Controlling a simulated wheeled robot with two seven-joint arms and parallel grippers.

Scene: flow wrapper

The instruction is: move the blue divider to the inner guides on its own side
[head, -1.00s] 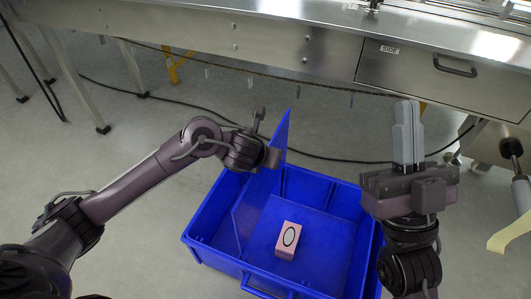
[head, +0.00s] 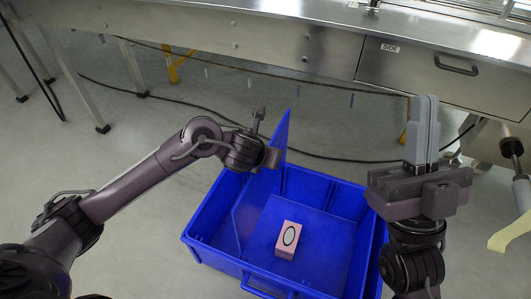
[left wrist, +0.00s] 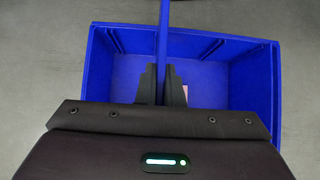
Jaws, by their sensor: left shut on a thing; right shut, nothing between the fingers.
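The blue divider (head: 262,190) stands upright and slightly tilted in the left part of the blue crate, its upper corner rising above the rim. My left gripper (head: 274,157) is shut on the divider's upper edge. In the left wrist view the divider (left wrist: 163,40) runs between the two fingers (left wrist: 162,84). The blue crate (head: 218,262) sits below; guide ribs show on its inner wall in the left wrist view (left wrist: 216,48). The divider's lower edge is partly hidden. My right gripper (head: 421,130) is shut and empty, pointing up over the crate's right side.
A pink box (head: 288,240) with an oval mark lies in the crate, right of the divider. A steel machine (head: 290,45) with a drawer (head: 420,70) spans the back. A black cable (head: 330,158) lies on the floor behind the crate. Floor to the left is mostly clear.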

